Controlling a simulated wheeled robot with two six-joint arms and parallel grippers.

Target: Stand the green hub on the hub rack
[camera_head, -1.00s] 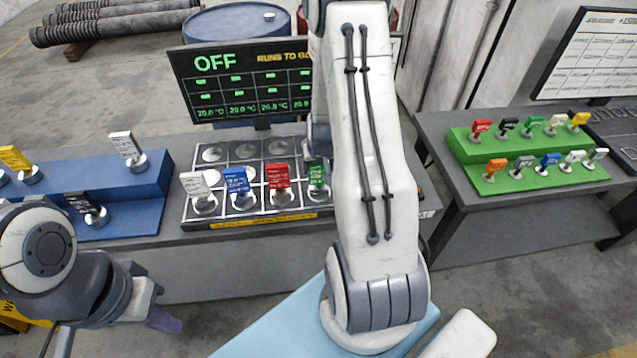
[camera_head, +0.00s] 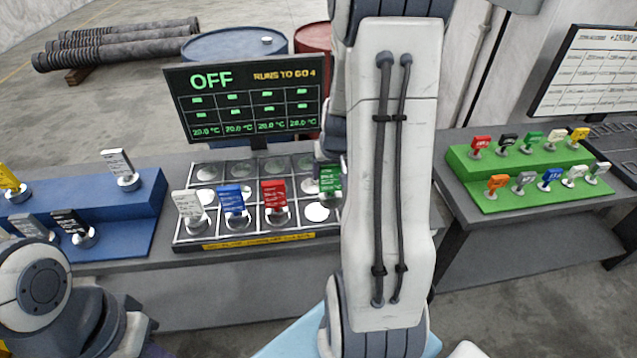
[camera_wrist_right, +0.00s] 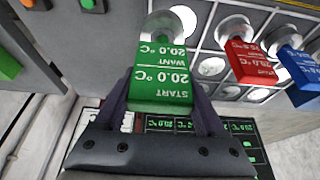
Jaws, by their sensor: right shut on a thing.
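The green hub (camera_head: 330,182) is an upright green tag on a round silver base. My right gripper (camera_wrist_right: 163,98) is shut on its tag, shown close in the right wrist view (camera_wrist_right: 160,82). The hub seems raised just above a bare pale disc (camera_head: 317,212) at the front right of the metal tray (camera_head: 262,240). My right arm hides part of the area. Two stepped racks stand apart: a green one (camera_head: 470,180) at right and a blue one (camera_head: 140,205) at left; I cannot tell which is the hub rack. My left gripper (camera_head: 145,345) is mostly cut off at lower left.
White (camera_head: 187,205), blue (camera_head: 231,198) and red (camera_head: 273,193) hubs stand in the tray's front row. A screen (camera_head: 245,100) reading OFF rises behind it. Both racks hold hubs; the green one carries several in two rows. A gap separates the two tables.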

